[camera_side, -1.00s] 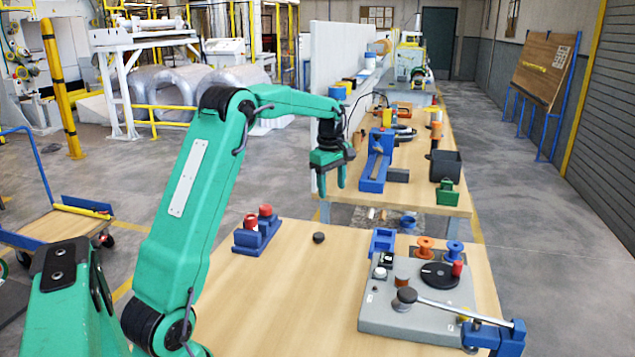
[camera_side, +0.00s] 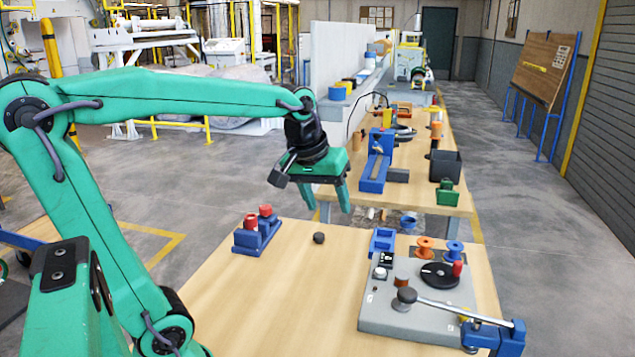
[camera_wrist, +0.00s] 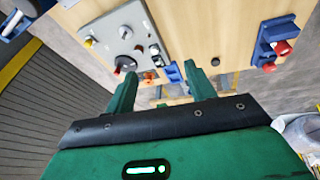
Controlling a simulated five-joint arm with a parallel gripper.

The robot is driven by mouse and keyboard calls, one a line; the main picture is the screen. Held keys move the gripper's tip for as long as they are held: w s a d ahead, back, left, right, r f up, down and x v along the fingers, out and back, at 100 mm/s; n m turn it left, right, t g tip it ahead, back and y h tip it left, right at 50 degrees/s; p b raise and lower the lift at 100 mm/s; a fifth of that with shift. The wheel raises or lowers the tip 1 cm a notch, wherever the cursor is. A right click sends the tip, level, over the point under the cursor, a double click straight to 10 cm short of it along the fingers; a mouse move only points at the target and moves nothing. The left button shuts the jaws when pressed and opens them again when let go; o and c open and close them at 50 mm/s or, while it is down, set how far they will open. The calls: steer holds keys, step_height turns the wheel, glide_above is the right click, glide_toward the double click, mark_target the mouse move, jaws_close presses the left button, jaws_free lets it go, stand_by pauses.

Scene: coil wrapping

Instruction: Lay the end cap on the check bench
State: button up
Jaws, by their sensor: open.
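A small dark round piece, which looks like the end cap (camera_side: 318,238), lies on the near wooden table (camera_side: 270,290). In the wrist view it is the dark spot (camera_wrist: 215,62) just right of my right finger's tip. My gripper (camera_side: 327,207) is open and empty, tilted, above the table's far edge and higher than the cap. In the wrist view its two green fingers (camera_wrist: 160,75) are spread with nothing between them. A second wooden bench (camera_side: 425,165) stands behind; I cannot tell which surface is the check bench.
A blue holder (camera_side: 257,237) with red-topped pieces stands left of the cap. The table's middle is clear. A pale partition (camera_side: 338,90) stands behind my gripper.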

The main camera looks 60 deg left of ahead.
steer(key=s+d+f+m, duration=0.2)
steer(key=s+d+m, duration=0.1)
steer(key=s, duration=0.2)
steer(key=s+d+f+m+t, duration=0.1)
steer(key=s+d+f+m, duration=0.1)
steer(key=s+d+m, duration=0.1)
steer(key=shift+s+m+t+h, duration=0.3)
steer(key=shift+s+m, duration=0.3)
steer(key=shift+s, duration=0.6)
steer(key=shift+o, duration=0.6)
